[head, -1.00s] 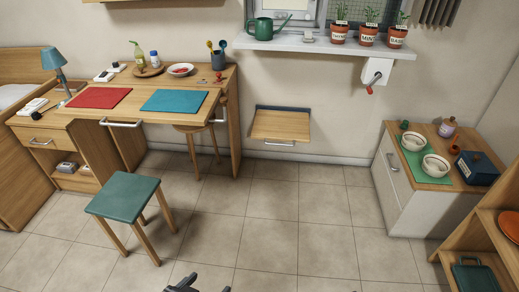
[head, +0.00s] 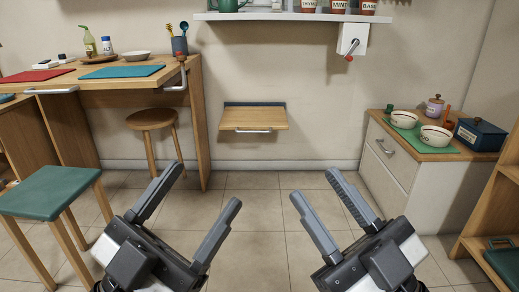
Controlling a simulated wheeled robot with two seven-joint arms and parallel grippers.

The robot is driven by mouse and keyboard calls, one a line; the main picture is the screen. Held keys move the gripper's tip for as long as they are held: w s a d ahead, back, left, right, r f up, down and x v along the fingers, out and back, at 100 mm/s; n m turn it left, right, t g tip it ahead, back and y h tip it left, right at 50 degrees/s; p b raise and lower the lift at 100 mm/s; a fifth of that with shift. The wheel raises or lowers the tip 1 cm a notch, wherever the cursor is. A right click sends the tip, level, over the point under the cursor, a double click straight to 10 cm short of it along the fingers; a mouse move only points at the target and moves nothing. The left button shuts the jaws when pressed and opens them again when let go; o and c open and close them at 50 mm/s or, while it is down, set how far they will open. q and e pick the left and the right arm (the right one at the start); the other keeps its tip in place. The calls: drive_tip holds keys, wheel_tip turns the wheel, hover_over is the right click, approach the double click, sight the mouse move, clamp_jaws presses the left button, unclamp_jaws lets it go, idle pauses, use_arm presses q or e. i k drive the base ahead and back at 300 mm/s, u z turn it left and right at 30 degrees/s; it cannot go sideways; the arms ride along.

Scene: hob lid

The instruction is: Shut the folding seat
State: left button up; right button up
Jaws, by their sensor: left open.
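The folding seat (head: 254,117) is a wooden flap on the far wall, folded down flat. A silver bar handle (head: 253,131) runs along its front edge, and a dark strip (head: 254,104) lies behind it at the wall. My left gripper (head: 202,189) is open and empty, low in front of the seat and to its left. My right gripper (head: 312,183) also has its fingers apart with nothing between them, in front of the seat and to its right. Both are apart from the seat.
A wooden desk (head: 115,84) with a round stool (head: 152,119) is at left, and a green-topped stool (head: 45,193) stands nearer. A white cabinet (head: 388,166) with bowls is at right. A shelf (head: 290,17) hangs above the seat. The floor before the seat is clear.

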sight(242, 119)
drive_tip(key=z, duration=0.65)
drive_tip(key=i, duration=2.05)
drive_tip(key=u, duration=0.2)
